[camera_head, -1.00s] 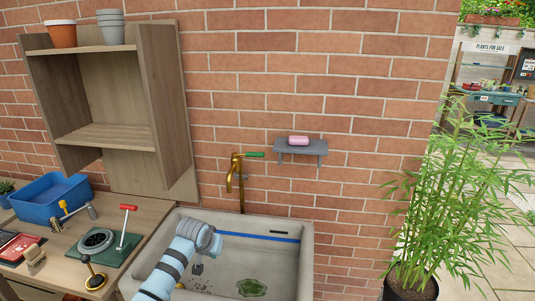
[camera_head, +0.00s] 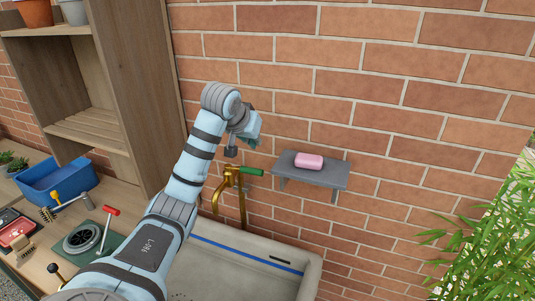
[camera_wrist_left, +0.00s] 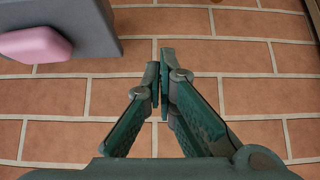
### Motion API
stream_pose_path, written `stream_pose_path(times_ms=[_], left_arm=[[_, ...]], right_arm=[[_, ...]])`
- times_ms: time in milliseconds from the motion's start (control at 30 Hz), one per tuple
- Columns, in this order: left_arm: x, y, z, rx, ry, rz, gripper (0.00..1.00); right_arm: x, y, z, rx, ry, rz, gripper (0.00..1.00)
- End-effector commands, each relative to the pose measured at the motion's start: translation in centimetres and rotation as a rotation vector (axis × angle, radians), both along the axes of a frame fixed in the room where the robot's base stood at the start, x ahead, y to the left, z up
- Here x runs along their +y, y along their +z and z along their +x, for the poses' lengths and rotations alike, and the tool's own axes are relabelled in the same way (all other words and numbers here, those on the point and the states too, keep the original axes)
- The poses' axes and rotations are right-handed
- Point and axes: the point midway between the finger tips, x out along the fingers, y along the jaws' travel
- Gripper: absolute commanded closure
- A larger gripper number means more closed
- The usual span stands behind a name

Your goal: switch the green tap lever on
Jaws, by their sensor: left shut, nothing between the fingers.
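The brass tap (camera_head: 229,183) is on the brick wall above the sink. Its green lever (camera_head: 251,171) sticks out to the right from the top of the tap, roughly level. My left gripper (camera_head: 249,132) is above the tap and lever, in front of the wall, and looks apart from the lever. In the left wrist view the left gripper (camera_wrist_left: 160,78) is shut, its fingertips together with nothing between them. The tap and lever do not show in that view. My right gripper is not in view.
A grey wall shelf (camera_head: 334,180) with a pink soap bar (camera_head: 310,161) is just right of the lever; it also shows in the wrist view (camera_wrist_left: 97,32). The sink (camera_head: 312,276) is below. A wooden cabinet (camera_head: 140,95) stands left, a plant (camera_head: 480,225) right.

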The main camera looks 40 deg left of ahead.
Motion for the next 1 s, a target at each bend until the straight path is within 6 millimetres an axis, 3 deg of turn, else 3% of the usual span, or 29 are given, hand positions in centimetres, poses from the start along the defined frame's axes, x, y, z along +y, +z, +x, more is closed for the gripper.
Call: stream_pose_path(times_ms=[367, 800, 1000], left_arm=[[0.2, -0.9, 0.8, 0.001, -0.002, -0.003, 1.00], [2.1, -7.5, 6.5, 0.003, 0.001, -0.003, 1.00], [1.2, -7.9, 3.5, 0.001, 0.000, 0.003, 1.00]], right_arm=[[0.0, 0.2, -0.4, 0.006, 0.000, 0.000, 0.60], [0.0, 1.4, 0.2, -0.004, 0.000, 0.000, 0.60], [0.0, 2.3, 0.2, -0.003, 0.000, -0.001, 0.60]])
